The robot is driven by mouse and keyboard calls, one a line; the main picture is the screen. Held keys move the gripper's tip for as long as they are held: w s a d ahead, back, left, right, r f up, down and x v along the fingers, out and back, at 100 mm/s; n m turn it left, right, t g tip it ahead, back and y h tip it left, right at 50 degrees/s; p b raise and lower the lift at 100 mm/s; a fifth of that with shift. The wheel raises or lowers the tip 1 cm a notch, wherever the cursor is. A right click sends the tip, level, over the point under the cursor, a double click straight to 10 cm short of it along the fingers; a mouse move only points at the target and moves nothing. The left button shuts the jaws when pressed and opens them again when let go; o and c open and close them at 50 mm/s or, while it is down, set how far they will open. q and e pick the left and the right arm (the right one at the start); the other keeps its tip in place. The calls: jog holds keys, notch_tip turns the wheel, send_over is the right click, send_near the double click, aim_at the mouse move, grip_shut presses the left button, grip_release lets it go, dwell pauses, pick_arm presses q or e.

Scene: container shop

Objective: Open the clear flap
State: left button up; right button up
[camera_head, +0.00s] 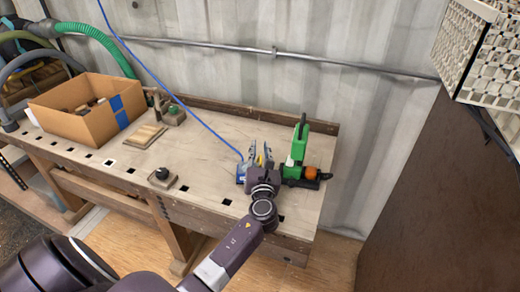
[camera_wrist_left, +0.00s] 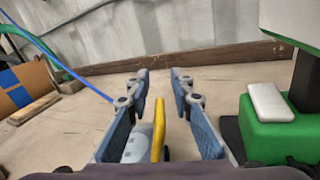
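My left gripper (camera_head: 259,156) is over the right part of the workbench, just left of a green machine (camera_head: 298,148). In the left wrist view the gripper (camera_wrist_left: 160,82) is open, its two blue-grey fingers apart. Low between the fingers stand an upright yellow part (camera_wrist_left: 158,128) and a pale bluish, rounded piece (camera_wrist_left: 138,146). The pale piece may be the clear flap, but I cannot tell. The left finger partly hides it, and contact is unclear. In the head view the gripper largely covers a small blue device (camera_head: 240,174). My right gripper is not in view.
The green machine (camera_wrist_left: 268,125) is close on the right. A blue cable (camera_head: 190,100) runs down to the blue device. A cardboard box (camera_head: 90,120), a wooden board (camera_head: 145,136) and a black-knobbed block (camera_head: 161,178) are left on the workbench (camera_head: 205,150). Its middle is mostly clear.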

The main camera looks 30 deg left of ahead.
pick_arm(q)
grip_shut()
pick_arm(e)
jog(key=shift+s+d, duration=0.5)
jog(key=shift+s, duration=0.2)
